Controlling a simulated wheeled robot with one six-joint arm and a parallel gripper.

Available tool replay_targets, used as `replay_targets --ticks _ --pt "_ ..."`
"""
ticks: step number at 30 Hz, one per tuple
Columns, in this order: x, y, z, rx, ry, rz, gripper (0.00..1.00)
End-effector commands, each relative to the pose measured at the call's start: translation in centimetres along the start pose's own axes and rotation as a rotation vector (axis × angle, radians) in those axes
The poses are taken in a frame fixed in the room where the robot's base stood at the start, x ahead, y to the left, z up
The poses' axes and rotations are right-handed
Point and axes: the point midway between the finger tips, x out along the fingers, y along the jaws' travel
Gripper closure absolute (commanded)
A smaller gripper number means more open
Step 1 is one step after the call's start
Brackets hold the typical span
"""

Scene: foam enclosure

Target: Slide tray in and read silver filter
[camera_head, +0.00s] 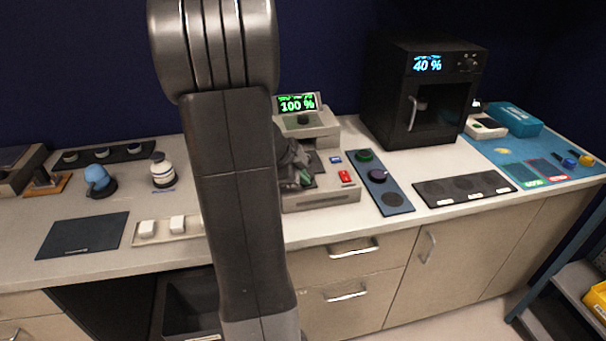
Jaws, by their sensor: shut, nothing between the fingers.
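The pale reader (319,198) stands on the counter at the centre, with a green display (297,103) showing 100 %. My arm crosses in front of its left side. My gripper (303,180) is shut and empty, low over the front of the reader by the dark tray area. My gripper and arm hide most of the tray, so I cannot tell how far in it is. I cannot make out a silver filter. A dark holder (393,199) to the right carries a green filter (364,155) and a purple filter (377,176), with one empty round spot in front.
A red button (345,177) and a blue button (335,159) sit on the reader. A black oven (385,95) showing 40 % stands behind right. A dark three-spot plate (464,188) lies before it. A striped bottle (162,171) and blue dome (98,179) stand left.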

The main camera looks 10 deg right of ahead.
Motion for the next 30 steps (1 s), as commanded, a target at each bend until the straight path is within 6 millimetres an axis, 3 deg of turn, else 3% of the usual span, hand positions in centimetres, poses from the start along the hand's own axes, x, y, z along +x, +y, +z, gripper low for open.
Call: replay_targets --ticks 17,23,30 --pt "0.6 -0.7 0.6 0.002 -0.002 -0.001 1.00" --pt "1.5 -2.8 1.8 0.003 -0.003 -0.002 1.00" --pt "2.3 -6.7 3.5 0.002 -0.002 0.000 1.00"
